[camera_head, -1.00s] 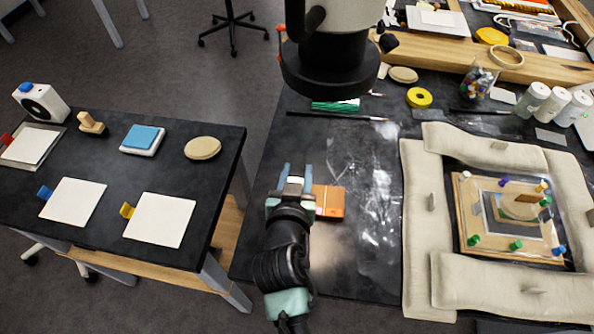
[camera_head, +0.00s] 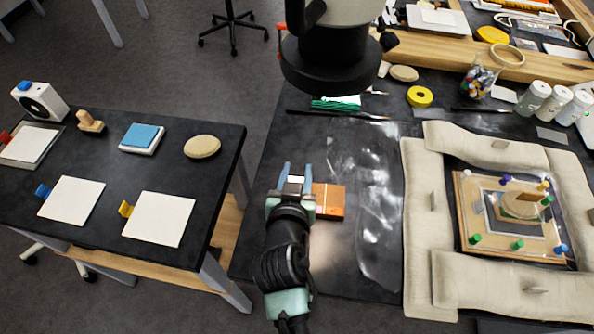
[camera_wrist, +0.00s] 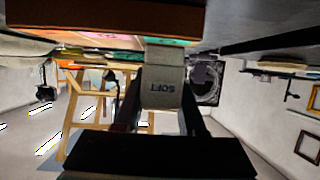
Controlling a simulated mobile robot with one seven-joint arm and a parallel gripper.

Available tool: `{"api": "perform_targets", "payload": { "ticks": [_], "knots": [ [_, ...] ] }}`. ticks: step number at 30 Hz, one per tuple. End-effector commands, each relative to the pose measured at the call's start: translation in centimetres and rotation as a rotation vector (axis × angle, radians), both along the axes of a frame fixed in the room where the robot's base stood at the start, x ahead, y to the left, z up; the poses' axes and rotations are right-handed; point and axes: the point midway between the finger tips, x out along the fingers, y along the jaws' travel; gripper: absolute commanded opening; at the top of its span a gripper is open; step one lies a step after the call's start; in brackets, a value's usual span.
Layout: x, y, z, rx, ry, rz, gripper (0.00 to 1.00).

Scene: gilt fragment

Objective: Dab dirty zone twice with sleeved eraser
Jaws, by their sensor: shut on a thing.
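My gripper (camera_head: 297,172) is over the dark table, just left of an orange-brown block (camera_head: 330,203), likely the gilt fragment. It is shut on the sleeved eraser, a pale block (camera_head: 295,181) between its blue fingertips. In the wrist view the eraser (camera_wrist: 163,85) wears a grey sleeve marked "SOFT". Its far end is close to a surface with pink and green patches; I cannot tell whether they touch. A brown slab edge (camera_wrist: 80,20) crosses the top of the wrist view. I cannot make out the dirty zone.
A wooden panel with coloured pegs (camera_head: 466,215) lies right, inside beige padded cushions (camera_head: 420,230). Clear shiny film (camera_head: 380,225) lies right of the block. A yellow tape roll (camera_head: 420,97) and white bottles (camera_head: 553,103) stand behind. A side table (camera_head: 105,190) stands left.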

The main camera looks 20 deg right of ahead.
Motion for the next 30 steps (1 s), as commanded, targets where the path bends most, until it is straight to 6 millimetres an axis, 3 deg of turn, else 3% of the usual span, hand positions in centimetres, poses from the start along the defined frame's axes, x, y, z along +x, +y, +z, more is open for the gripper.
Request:
{"api": "perform_targets", "payload": {
  "ticks": [16,30],
  "knots": [
    [-0.1,0.0,-0.2,0.004,0.009,-0.001,0.0],
    [-0.1,0.0,3.6,0.001,0.004,-0.001,0.0]
  ]
}}
